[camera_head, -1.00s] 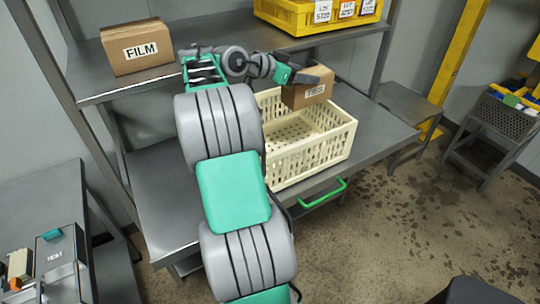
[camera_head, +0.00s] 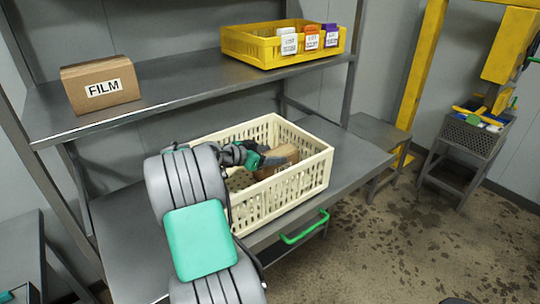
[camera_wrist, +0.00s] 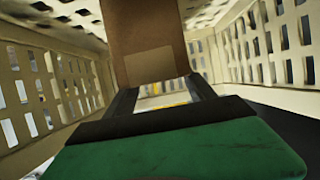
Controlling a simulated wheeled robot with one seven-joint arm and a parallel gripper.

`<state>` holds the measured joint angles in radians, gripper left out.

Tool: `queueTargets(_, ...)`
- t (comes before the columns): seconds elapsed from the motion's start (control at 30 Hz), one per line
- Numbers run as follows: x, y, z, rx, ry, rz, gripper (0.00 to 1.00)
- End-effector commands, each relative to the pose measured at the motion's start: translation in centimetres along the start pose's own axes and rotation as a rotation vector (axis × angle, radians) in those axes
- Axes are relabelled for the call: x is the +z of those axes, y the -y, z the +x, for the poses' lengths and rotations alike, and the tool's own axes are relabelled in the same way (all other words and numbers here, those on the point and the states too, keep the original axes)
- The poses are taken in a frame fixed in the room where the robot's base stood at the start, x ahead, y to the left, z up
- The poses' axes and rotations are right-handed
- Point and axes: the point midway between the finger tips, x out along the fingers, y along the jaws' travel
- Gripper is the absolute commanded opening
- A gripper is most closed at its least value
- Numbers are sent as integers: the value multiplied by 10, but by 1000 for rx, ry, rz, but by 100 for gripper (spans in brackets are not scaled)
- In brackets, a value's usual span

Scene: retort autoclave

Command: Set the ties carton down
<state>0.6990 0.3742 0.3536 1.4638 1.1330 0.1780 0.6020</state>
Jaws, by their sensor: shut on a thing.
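The ties carton (camera_head: 277,160) is a small brown box inside the cream perforated crate (camera_head: 315,171), below the level of the crate's rim. My gripper (camera_head: 272,161) reaches down into the crate from the left and is shut on the carton. In the wrist view the carton (camera_wrist: 147,40) is between the two fingers, with the crate's slotted walls (camera_wrist: 270,50) around it. Whether the carton's underside touches the crate floor is hidden. Its printed label cannot be read now.
The crate stands on a grey metal table (camera_head: 352,158). The shelf above holds a FILM carton (camera_head: 100,84) and a yellow bin (camera_head: 255,44) with several labelled packs. A green handle (camera_head: 304,228) juts from the table's front. A dark basket (camera_head: 470,138) stands on a stand at right.

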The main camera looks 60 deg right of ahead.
Motion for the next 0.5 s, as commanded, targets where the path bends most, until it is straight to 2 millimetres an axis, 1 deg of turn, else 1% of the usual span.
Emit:
queueTargets(0.2, -1, 1, -1, -3, -3, 3, 0)
queueTargets(0.33, 3, 1, 1, -3, -3, 3, 0)
queueTargets(0.37, 3, 1, 0, -2, -1, 1, 65)
queueTargets(0.5, 3, 1, 0, -2, -1, 1, 76)
